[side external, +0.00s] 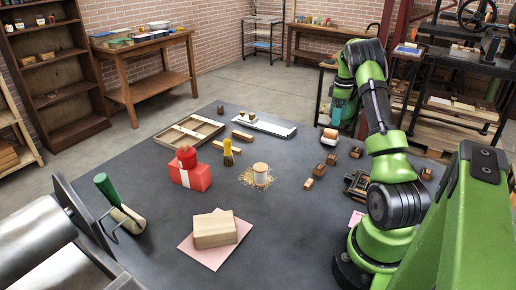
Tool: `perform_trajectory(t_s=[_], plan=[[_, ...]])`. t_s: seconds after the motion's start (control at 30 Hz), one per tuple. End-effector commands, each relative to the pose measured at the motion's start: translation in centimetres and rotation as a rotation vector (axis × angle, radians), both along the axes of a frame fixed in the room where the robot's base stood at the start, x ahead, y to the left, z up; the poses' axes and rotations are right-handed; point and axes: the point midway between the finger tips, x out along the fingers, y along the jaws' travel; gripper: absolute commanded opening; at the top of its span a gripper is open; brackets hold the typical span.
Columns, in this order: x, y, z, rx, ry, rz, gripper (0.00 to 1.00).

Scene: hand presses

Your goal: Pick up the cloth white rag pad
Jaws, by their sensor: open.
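My gripper (331,120) is at the end of the green and black arm, pointing down close above this thing. Its fingers are small and partly hidden, but it is open. I cannot tell whether the fingers touch the pad or stand apart from it.
Several small wooden blocks (320,170) lie just below the pad. A pale cylinder (261,170) stands among shavings.

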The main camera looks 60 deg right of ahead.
Motion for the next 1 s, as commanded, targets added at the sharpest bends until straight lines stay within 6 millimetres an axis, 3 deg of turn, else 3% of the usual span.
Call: perform_trajectory(t_s=[0.13,0.37,0.7,1.0], plan=[[0.0,0.0,-2.9,0.002,0.002,-0.001,0.83],[0.0,0.0,-4.6,0.0,0.0,-0.001,0.83],[0.6,0.0,-9.1,0.0,0.001,-0.002,0.83],[0.6,0.0,-9.6,-0.002,0.0,-0.002,0.83]])
